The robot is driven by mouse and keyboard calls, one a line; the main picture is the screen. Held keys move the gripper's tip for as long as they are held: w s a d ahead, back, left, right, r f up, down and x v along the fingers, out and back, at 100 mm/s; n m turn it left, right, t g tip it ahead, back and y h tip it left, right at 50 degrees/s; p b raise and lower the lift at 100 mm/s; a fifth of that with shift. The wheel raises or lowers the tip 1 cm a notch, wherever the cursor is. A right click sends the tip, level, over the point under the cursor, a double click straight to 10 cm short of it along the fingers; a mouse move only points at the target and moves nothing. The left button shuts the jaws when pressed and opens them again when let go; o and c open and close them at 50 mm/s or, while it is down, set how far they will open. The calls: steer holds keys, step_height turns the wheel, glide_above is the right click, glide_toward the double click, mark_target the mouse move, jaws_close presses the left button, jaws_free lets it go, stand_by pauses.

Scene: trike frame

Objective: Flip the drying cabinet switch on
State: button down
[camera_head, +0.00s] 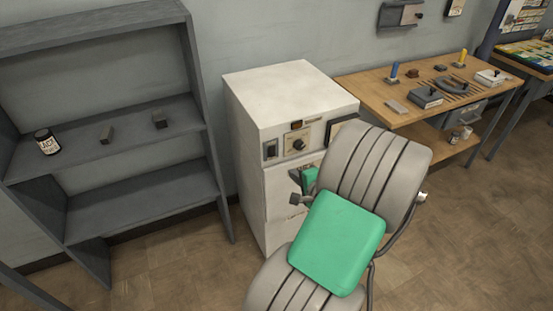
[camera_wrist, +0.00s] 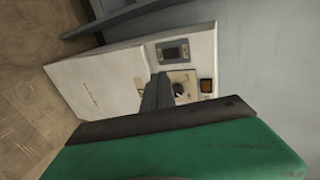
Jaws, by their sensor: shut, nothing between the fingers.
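The drying cabinet is a white box (camera_head: 285,95) standing between the grey shelf unit and the wooden bench. Its control panel has a dark rocker switch (camera_head: 270,150) at the left, a black dial (camera_head: 299,144) beside it and an amber lamp (camera_head: 297,125) above the dial. In the wrist view, which is turned sideways, the switch (camera_wrist: 172,52) lies above the dial (camera_wrist: 180,89). My gripper (camera_wrist: 160,77) is shut and empty, its dark fingers in front of the panel near the dial. In the head view my gripper (camera_head: 294,175) is below the panel, partly hidden by my arm.
A grey shelf unit (camera_head: 130,118) with a labelled jar (camera_head: 46,141) and small blocks stands left of the cabinet. A wooden bench (camera_head: 375,92) with tools stands to the right. Tiled floor (camera_head: 180,260) is open in front. My arm covers part of the cabinet's front.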

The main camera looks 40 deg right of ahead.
mark_target(273, 157)
steer(key=x, duration=0.4)
steer(key=p+x, duration=0.1)
steer(key=x, duration=0.4)
steer(key=r+x, duration=0.1)
steer(key=x, duration=0.3)
steer(key=shift+w+d+f+p, duration=0.15)
steer(key=shift+w+p, duration=0.25)
steer(key=shift+w, duration=0.2)
